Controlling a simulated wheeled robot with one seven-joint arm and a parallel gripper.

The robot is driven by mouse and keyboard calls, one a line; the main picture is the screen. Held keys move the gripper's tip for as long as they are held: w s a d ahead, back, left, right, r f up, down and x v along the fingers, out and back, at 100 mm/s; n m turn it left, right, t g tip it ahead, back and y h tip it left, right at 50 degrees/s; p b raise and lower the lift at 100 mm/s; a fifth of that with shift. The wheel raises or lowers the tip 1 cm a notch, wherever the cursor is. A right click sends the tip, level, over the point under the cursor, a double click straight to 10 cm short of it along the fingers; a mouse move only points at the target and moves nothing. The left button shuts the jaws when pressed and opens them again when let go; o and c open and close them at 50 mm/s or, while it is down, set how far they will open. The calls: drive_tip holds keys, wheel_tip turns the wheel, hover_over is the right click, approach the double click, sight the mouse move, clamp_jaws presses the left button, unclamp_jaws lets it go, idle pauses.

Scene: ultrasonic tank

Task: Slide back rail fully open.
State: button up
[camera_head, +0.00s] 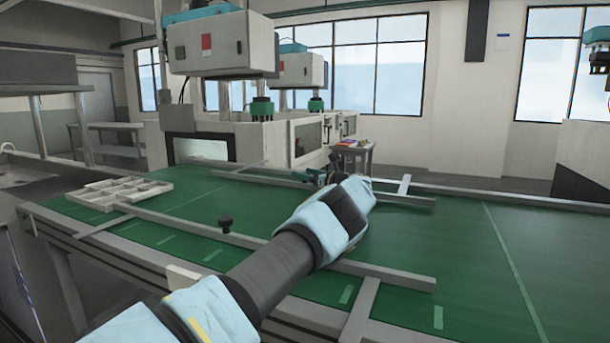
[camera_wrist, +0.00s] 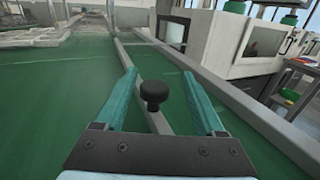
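The back rail (camera_head: 283,181) is a grey bar lying along the far side of the green belt, with crossbars at its ends. In the wrist view the same bar (camera_wrist: 130,62) runs away from me. Its black round knob (camera_wrist: 153,91) stands between the two teal fingers of my gripper (camera_wrist: 159,74). The fingers are spread, with visible gaps on both sides of the knob. In the head view my gripper (camera_head: 318,178) is at the back rail, and my wrist hides part of the rail and the knob.
The front rail (camera_head: 180,219) with its own black knob (camera_head: 225,225) lies along the near side, under my arm. A compartmented white tray (camera_head: 118,191) is at the left. Machines (camera_head: 262,138) stand behind the table's far edge. The belt at right is clear.

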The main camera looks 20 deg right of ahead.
drive_tip(key=b+v, duration=0.2)
drive_tip(key=v, duration=0.8)
drive_tip(key=shift+s+b, duration=0.3)
drive_tip(key=shift+s, duration=0.15)
